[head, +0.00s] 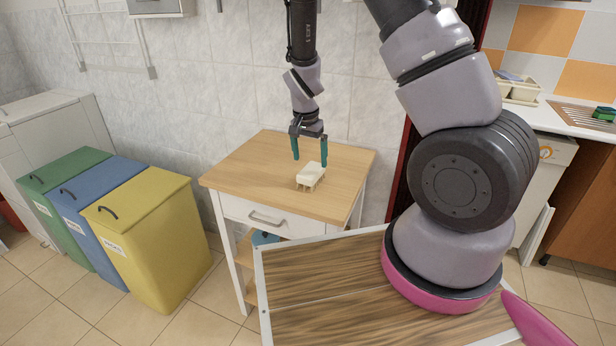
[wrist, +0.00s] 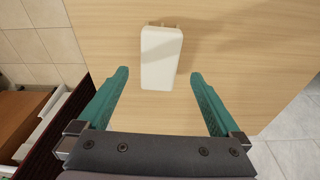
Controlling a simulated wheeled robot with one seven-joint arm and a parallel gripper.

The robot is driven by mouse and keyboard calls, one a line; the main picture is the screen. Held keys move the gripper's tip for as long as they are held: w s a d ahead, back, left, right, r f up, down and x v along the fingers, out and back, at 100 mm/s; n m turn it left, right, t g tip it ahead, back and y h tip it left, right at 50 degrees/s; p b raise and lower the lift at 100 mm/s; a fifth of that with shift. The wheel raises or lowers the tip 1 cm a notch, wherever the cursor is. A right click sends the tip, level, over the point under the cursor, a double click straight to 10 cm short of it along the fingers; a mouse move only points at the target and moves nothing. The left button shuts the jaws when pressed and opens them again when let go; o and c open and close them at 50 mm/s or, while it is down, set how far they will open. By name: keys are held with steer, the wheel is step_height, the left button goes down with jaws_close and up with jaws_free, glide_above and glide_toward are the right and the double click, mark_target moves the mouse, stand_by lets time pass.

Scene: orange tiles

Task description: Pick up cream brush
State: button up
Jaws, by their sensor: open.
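The cream brush (head: 311,175) lies on the top of a small wooden table, a little right of its middle. In the wrist view the brush (wrist: 160,57) shows as a pale block, with small bits sticking out at its far end. My gripper (head: 310,158) is open above the table, with its teal fingers pointing down just over and behind the brush. In the wrist view the open fingers (wrist: 160,78) stand to the left and right of the brush's near end, with gaps on both sides. Nothing is between the fingers in a grip.
The wooden tabletop (head: 243,167) is otherwise bare. Green, blue and yellow bins (head: 150,215) stand to the left. A tiled wall (head: 235,80) is behind the table. A counter with a drainer (head: 585,115) is at the right, beyond my arm.

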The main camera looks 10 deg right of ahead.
mark_target(311, 170)
steer(key=shift+w+d+f, duration=0.1)
steer(key=shift+f, duration=0.9)
steer(key=shift+w+d+f, duration=0.1)
steer(key=shift+d+f, duration=0.05)
steer(key=shift+f, duration=0.85)
steer(key=shift+w+d+f, duration=0.1)
steer(key=shift+f, duration=0.9)
steer(key=shift+f, duration=0.25)
steer(key=c, duration=1.4)
step_height(311, 170, up, 11)
steer(key=shift+f, duration=0.2)
